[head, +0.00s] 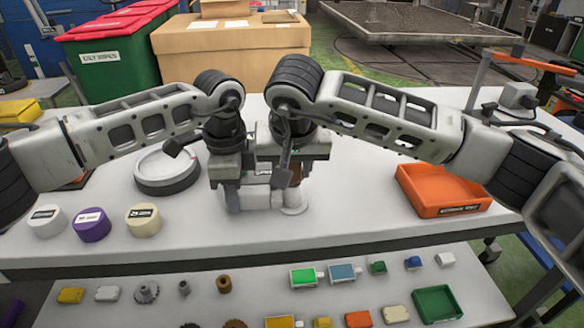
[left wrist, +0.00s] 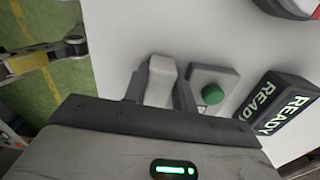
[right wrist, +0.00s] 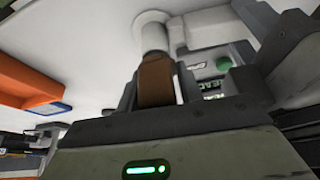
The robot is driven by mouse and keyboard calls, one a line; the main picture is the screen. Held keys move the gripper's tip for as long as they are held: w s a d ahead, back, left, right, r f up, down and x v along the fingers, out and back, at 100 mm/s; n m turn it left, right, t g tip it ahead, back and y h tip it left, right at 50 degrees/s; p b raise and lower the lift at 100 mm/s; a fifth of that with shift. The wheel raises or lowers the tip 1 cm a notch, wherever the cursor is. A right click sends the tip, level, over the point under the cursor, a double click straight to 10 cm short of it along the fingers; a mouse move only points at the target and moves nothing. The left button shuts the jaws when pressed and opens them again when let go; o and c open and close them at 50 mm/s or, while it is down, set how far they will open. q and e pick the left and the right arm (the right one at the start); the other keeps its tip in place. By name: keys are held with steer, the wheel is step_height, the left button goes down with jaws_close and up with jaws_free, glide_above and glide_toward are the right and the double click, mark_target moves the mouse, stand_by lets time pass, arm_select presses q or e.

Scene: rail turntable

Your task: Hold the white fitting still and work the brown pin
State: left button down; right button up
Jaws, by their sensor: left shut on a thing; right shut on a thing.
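The white fitting (left wrist: 161,80) is between the fingers of my left gripper (left wrist: 160,96), which is shut on it. In the head view my left gripper (head: 230,186) is low over the table, left of the right one. The brown pin (right wrist: 156,82) is between the fingers of my right gripper (right wrist: 156,92), which is shut on it. It lines up with a white post (right wrist: 153,37) on a round white base. In the head view the pin (head: 296,174) shows only partly behind my right gripper (head: 290,180). How deep the pin sits cannot be told.
A green button (left wrist: 212,94) on a grey block and a black READY block (left wrist: 272,102) are close to the fitting. A round grey turntable (head: 167,170) is at left, with several round pucks before it. An orange tray (head: 442,190) is at right. A lower shelf holds small parts.

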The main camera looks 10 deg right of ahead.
steer(key=shift+r, duration=0.15)
steer(key=shift+r, duration=3.05)
steer(key=shift+r, duration=2.5)
arm_select(q)
steer(key=c, duration=1.1)
jaws_free()
steer(key=shift+o, duration=0.2)
